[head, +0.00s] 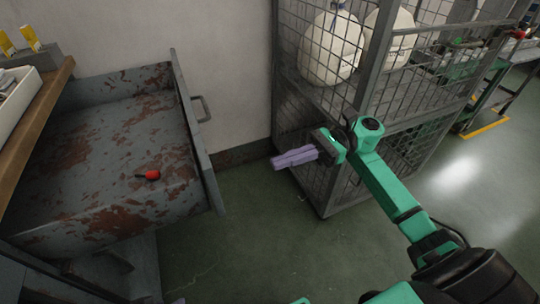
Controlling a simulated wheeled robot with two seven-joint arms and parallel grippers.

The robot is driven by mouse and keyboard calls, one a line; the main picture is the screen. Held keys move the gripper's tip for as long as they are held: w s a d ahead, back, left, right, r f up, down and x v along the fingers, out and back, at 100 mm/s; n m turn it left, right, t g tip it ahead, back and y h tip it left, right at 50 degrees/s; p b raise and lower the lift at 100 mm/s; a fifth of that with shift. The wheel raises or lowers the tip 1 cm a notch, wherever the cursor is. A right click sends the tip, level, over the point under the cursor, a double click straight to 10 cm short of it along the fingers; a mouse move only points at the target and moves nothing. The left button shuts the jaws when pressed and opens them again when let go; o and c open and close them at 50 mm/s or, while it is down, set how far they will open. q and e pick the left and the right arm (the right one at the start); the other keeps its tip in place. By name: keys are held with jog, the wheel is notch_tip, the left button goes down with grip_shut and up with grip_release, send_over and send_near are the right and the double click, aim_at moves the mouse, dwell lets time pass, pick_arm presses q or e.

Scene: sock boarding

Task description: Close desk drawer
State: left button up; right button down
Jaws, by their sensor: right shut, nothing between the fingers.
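The desk drawer (110,160) is a grey metal box with worn, rusty patches, pulled well out from the desk at the left. Its front panel (197,135) faces right and carries a bar handle (202,108). A small red-handled object (152,175) lies on the drawer's floor. My right gripper (280,161), with lilac fingers, is shut and empty. It is to the right of the drawer front, apart from the handle, and points left toward it.
A wire-mesh cage (340,100) with white jugs (331,47) stands close behind my right gripper. The wooden desktop (38,125) holds a white tray (25,95) and yellow items. Green floor (250,240) is clear in front of the drawer.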

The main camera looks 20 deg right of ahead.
aim_at(49, 235)
pick_arm(q)
jog(key=shift+s+a+r+g+y+p, duration=0.4)
jog(key=shift+s+a+r+g, duration=0.3)
jog(key=shift+a, duration=0.25)
pick_arm(e)
jog(key=a, duration=1.1)
jog(key=shift+a, duration=0.1)
